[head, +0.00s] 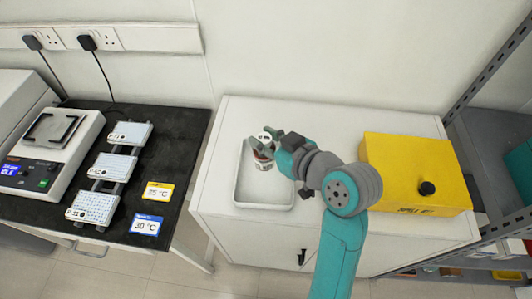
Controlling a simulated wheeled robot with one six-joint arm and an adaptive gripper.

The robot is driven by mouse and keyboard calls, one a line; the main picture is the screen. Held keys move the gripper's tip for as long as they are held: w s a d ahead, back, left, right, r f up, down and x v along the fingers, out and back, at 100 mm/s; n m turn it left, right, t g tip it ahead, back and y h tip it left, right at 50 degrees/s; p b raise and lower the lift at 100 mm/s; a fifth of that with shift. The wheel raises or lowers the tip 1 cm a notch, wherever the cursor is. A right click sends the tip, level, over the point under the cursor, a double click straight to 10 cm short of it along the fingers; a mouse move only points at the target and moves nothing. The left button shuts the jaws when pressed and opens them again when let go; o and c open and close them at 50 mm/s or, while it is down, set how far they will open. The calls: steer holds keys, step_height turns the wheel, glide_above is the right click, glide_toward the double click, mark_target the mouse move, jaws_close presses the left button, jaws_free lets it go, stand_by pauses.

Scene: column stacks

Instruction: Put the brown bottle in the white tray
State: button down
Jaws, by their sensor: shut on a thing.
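The white tray (263,206) lies on the left part of the white cabinet top. My gripper (267,144) reaches in from the right and is over the far part of the tray. It is shut on a small bottle (263,157) with a pale label and dark reddish-brown parts. The fingers hide part of the bottle. I cannot tell whether the bottle touches the tray floor or hangs just above it.
A yellow box (415,172) with a black knob stands right of my arm on the white cabinet (330,122). Grey shelving (490,75) stands at right.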

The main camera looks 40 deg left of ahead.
steer(key=shift+f, duration=2.7)
steer(key=c, duration=0.8)
jaws_free()
steer(key=shift+f, duration=0.15)
steer(key=shift+d+r, duration=0.2)
steer(key=v, duration=1.1)
steer(key=shift+s+d+r, duration=0.1)
steer(key=shift+d, duration=0.2)
